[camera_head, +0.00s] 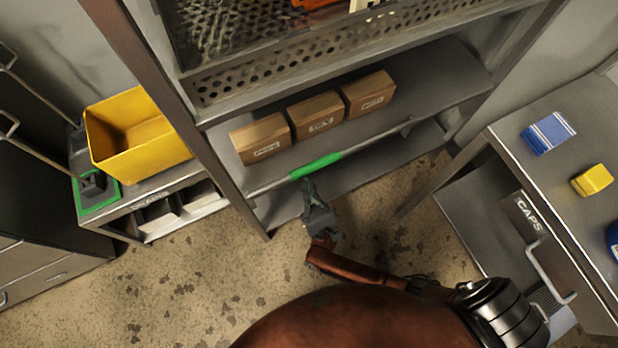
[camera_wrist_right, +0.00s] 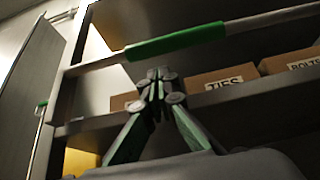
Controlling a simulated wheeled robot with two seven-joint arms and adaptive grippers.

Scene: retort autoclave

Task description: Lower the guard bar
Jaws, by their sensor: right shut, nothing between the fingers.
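The guard bar (camera_head: 378,136) is a thin grey rod across the front of the lower shelf bay, with a green grip sleeve (camera_head: 315,166) on it. It also crosses the upper part of the right wrist view (camera_wrist_right: 176,43). My right gripper (camera_head: 308,184) is just below the green sleeve, on the near side of it. In the right wrist view its fingertips (camera_wrist_right: 158,76) are together and empty, beneath the sleeve. I cannot tell whether the fingertips touch the bar. My left gripper is not in either view.
Several cardboard boxes (camera_head: 315,115) stand on the shelf behind the bar. A yellow bin (camera_head: 135,135) sits on a low cabinet at left. At right, an open drawer marked CAPS (camera_head: 530,215) juts out beneath a worktop (camera_head: 590,125). Floor in front is clear.

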